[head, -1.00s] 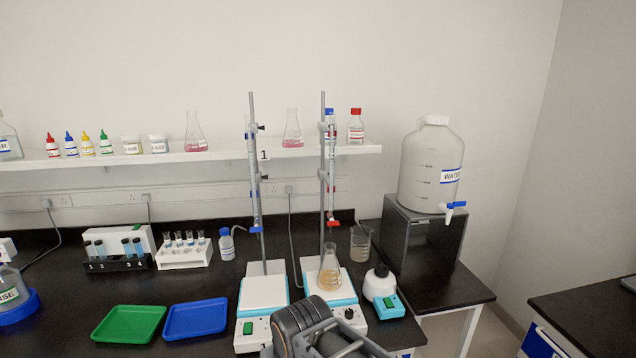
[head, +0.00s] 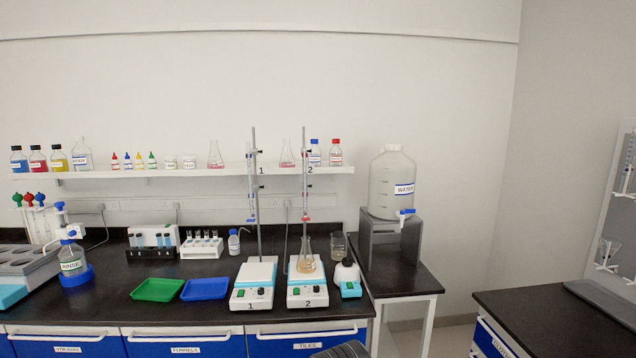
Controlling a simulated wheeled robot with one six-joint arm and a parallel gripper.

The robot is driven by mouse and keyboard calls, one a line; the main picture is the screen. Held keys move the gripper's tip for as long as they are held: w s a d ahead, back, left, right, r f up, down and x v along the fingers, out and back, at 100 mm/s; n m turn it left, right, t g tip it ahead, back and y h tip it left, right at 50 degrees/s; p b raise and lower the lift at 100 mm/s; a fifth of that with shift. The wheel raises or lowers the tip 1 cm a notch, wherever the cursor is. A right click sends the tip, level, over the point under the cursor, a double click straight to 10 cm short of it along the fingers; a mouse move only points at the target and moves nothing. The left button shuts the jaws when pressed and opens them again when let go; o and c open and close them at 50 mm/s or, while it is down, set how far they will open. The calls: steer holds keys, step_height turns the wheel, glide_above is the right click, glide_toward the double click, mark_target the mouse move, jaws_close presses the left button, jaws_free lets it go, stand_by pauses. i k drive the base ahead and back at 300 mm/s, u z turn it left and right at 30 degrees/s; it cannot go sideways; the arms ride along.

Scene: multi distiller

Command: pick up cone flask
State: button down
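A cone flask (head: 305,262) with amber liquid stands upright on the white and teal stirrer plate marked 2 (head: 307,292), below a burette on a stand. Two more cone flasks with pink liquid stand on the wall shelf, one at the middle (head: 215,157) and one further right (head: 287,156), partly behind the burettes. Only a dark rounded part of my arm shows at the bottom edge of the head view. My gripper's fingers are out of view.
Stirrer plate 1 (head: 254,284) stands left of plate 2. A beaker (head: 338,246) and a small white and teal device (head: 347,280) are to the right. Green (head: 158,289) and blue (head: 205,289) trays lie left. A water carboy (head: 391,186) stands on a grey stand.

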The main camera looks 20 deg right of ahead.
mark_target(305, 264)
steer(key=z, duration=0.75)
steer(key=i, duration=1.6)
steer(key=u, duration=0.6)
steer(key=k, duration=1)
steer(key=u, duration=2)
steer(key=i, duration=1.25)
steer(key=z, duration=0.05)
